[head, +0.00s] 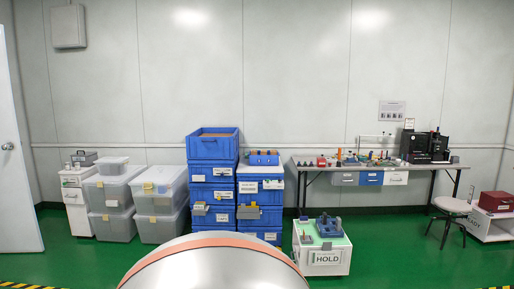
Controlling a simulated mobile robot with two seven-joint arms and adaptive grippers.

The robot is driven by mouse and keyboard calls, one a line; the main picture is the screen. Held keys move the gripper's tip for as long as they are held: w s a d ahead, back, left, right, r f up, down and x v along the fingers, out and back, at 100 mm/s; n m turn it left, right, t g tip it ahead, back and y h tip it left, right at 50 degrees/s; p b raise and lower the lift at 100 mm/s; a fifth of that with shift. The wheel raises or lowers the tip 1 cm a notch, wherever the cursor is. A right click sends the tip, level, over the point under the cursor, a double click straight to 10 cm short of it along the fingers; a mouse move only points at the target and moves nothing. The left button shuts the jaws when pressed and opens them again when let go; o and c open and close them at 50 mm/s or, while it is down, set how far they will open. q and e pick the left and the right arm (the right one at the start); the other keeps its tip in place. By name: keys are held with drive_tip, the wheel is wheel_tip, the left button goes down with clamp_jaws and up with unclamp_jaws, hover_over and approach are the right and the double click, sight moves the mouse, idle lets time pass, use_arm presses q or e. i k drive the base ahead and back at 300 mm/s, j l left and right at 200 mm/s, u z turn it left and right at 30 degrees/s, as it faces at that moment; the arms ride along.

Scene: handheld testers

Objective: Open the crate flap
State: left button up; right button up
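Two stacks of blue crates stand against the back wall in the middle of the head view. The left stack (212,173) is taller, and its top crate (211,150) has something brown at its open top. The right stack (260,200) is lower, with blue and other small items (263,157) on top. White labels show on several crate fronts. Small grey pieces stick out of the fronts of the left stack (200,209) and right stack (248,211). Which part is the flap, and whether it is open, I cannot tell at this distance. Neither gripper is in view.
Clear lidded bins (160,203) stand left of the crates. A white box marked HOLD (327,258) with tools on top stands in front at right. A workbench (318,168) and stool (453,206) are further right. Green floor (400,255) is free between.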

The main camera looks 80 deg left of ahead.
sight(205, 147)
drive_tip(key=u, duration=2.95)
drive_tip(key=i+z, duration=0.1)
drive_tip(key=i, duration=3.1)
